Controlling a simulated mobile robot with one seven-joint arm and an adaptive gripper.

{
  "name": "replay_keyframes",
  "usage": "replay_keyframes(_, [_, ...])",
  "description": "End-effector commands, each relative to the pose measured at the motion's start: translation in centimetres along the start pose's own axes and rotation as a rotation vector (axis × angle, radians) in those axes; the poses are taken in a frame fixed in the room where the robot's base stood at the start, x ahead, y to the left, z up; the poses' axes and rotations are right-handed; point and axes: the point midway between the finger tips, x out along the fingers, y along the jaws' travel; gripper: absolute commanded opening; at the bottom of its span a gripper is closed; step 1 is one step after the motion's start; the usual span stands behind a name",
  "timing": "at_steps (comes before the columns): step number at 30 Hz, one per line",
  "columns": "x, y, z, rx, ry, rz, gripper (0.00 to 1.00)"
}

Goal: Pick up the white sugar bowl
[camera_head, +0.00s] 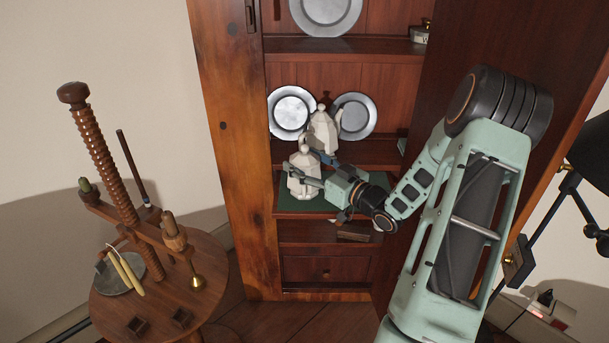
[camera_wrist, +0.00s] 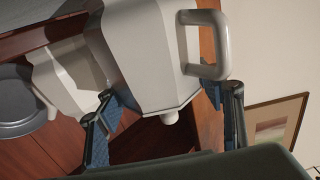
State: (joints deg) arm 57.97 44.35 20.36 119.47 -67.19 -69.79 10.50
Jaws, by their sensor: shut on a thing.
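The white sugar bowl (camera_head: 303,184) is pale and faceted, with a knobbed lid. In the head view it is over the green-covered shelf (camera_head: 287,207) of the cupboard; I cannot tell whether its base touches the shelf. In the wrist view the bowl (camera_wrist: 140,45) fills the middle, with a looped handle at its right and its knob pointing down. My gripper (camera_head: 313,169) reaches it from the right and is shut on it. The blue-padded fingers in the wrist view (camera_wrist: 167,100) are on either side of the bowl, which partly hides them.
A taller white pot (camera_head: 323,130) stands close behind the bowl. Pewter plates (camera_head: 290,111) (camera_head: 356,115) lean against the cupboard back. The open cupboard door is close to my arm on the right. A round wooden table (camera_head: 205,285) with a screw stand is at the left.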

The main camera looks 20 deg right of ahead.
Motion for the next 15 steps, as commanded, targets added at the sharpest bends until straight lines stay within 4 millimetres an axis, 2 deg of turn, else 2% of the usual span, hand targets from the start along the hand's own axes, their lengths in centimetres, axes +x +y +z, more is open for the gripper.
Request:
replay_keyframes(8, [-0.1, -0.2, -0.7, -0.001, 0.001, 0.000, 0.07])
replay_keyframes(15, [-0.2, -0.3, -3.5, -0.005, 0.003, -0.001, 0.07])
